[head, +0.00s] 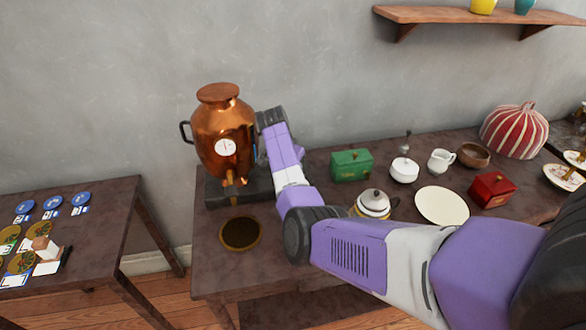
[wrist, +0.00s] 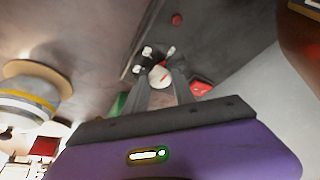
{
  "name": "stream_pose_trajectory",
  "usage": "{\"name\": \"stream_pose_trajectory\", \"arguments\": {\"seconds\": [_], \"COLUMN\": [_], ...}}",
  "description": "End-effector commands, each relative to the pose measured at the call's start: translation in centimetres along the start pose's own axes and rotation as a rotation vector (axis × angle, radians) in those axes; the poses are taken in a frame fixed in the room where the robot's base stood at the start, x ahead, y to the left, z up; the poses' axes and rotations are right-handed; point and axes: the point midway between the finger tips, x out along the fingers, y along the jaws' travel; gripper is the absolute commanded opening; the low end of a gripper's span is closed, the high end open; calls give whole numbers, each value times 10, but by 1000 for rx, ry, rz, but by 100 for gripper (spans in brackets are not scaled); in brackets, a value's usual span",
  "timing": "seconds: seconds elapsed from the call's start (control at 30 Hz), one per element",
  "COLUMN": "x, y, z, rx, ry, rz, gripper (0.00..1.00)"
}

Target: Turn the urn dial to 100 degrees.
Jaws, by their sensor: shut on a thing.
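The copper urn (head: 213,125) stands upright on a dark base (head: 221,190) at the left end of the long table in the head view. My arm reaches up to the urn's right side in the head view. My gripper (wrist: 160,78) is shut on the dial. In the head view my wrist and arm hide the fingers, so the grip itself does not show there. In the wrist view a small pale round shape shows between the dark fingers.
A round dark mat (head: 241,234) lies in front of the urn. To the right are a teapot (head: 373,206), a green box (head: 351,165), a white plate (head: 441,206) and a red box (head: 491,190). My arm passes low over the front table edge.

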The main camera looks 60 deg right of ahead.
Motion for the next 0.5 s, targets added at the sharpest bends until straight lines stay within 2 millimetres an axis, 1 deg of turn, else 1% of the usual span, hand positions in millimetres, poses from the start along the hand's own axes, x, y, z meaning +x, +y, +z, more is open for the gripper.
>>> {"name": "stream_pose_trajectory", "arguments": {"seconds": [0.17, 0.2, 0.3, 0.5], "x": [-1, -1, -1, 0], "y": [0, 0, 0, 0], "z": [0, 0, 0, 0], "rx": [1, 1, 1, 0], "ry": [1, 1, 0, 0], "rz": [-2, -2, -2, -1], "gripper": [0, 35, 53, 53]}}
